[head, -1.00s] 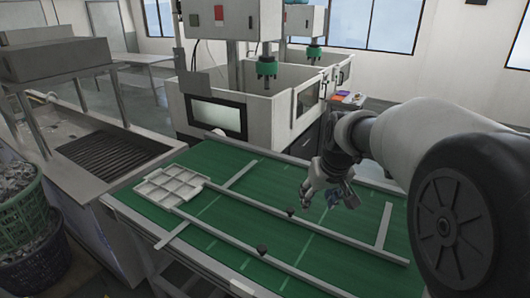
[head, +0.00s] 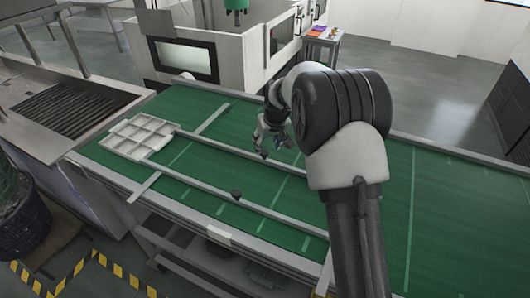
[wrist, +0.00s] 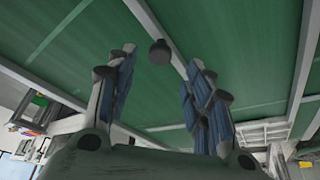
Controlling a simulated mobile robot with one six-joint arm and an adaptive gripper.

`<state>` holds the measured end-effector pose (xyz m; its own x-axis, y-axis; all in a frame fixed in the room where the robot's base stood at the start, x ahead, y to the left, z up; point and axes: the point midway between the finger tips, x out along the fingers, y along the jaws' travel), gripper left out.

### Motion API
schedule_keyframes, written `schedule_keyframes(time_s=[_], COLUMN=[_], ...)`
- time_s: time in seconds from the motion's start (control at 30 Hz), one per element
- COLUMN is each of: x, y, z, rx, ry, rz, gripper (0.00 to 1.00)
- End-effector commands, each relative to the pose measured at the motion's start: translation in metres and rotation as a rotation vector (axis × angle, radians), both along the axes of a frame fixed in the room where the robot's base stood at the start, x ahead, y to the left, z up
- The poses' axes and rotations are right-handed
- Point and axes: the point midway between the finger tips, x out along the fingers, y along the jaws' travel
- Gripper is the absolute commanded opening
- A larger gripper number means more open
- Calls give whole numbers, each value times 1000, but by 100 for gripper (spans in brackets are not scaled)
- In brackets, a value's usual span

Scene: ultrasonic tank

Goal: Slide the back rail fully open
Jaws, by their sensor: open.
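The back rail (head: 225,149) is a long grey bar across the green table, running from beside the white tray toward my arm. A small dark knob (head: 264,155) shows on it just below my gripper (head: 273,143). The front rail (head: 190,183) lies nearer the table's front edge and has its own black knob (head: 236,195). In the wrist view, my gripper (wrist: 160,72) is open, with blue-padded fingers. A round dark knob (wrist: 159,52) shows between and just beyond the fingertips, apart from both, with a grey rail (wrist: 180,55) passing behind it. My arm hides the back rail's right part.
A white compartment tray (head: 141,136) sits at the left end of the rails. Short grey crossbars (head: 213,119) lie on the green table (head: 400,190). A white machine (head: 190,55) stands behind. The table's right side is clear.

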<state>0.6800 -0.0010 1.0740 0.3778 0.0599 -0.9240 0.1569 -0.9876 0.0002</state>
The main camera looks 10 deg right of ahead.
Motion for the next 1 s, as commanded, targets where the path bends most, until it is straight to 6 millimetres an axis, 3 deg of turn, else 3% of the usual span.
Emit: schedule_keyframes(time_s=[0.1, 0.3, 0.7, 1.0], x=[9, 18, 21, 21], y=[2, 3, 3, 3], z=[-24, -45, -50, -50], rx=[0, 0, 0, 0], ry=[1, 0, -1, 0], rz=[0, 0, 0, 0], gripper=[47, 47, 47, 27])
